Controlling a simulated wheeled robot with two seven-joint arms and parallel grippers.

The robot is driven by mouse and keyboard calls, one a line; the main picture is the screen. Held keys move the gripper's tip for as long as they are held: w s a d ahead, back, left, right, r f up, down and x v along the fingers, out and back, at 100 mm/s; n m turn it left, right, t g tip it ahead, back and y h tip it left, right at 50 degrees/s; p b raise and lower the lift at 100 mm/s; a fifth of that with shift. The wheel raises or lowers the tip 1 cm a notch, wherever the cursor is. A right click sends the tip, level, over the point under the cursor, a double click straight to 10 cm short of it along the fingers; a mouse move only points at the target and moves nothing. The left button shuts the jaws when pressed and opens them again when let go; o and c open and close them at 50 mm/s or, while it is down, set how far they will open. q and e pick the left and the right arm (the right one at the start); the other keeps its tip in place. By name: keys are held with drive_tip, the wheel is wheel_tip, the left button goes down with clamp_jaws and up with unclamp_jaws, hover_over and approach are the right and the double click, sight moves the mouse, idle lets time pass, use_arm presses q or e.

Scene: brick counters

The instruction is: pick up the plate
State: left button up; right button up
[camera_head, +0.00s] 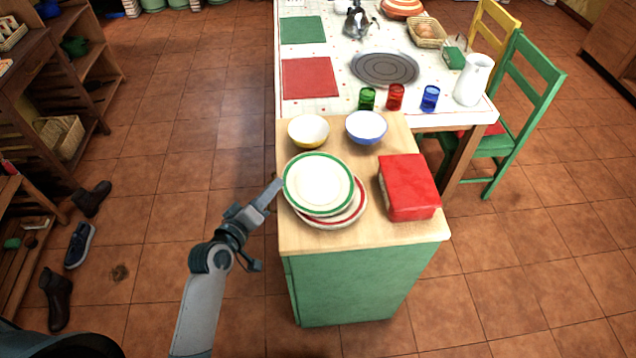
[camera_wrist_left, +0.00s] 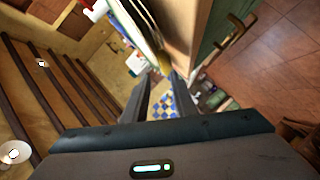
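A white plate with a green rim (camera_head: 318,183) lies on top of a small stack on the wooden counter top, set off toward the upper left. Below it shows a plate with a red rim (camera_head: 345,215). My left gripper (camera_head: 275,186) is at the left edge of the green-rimmed plate, in the head view. In the left wrist view its two fingers (camera_wrist_left: 164,85) stand apart with a gap between them. Pale rims, probably of the plates, show just beyond the fingertips. Whether a finger touches the plate, I cannot tell. My right gripper is not in view.
A red box (camera_head: 408,187) stands close right of the plates. A yellow bowl (camera_head: 309,130) and a blue bowl (camera_head: 366,127) stand behind them. The counter (camera_head: 290,240) has bare wood in front. A laid table (camera_head: 330,30) adjoins behind.

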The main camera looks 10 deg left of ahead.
use_arm(q)
drive_tip(key=shift+p+x, duration=0.7)
drive_tip(key=shift+x, duration=1.65)
drive_tip(key=shift+d, duration=0.15)
clamp_jaws()
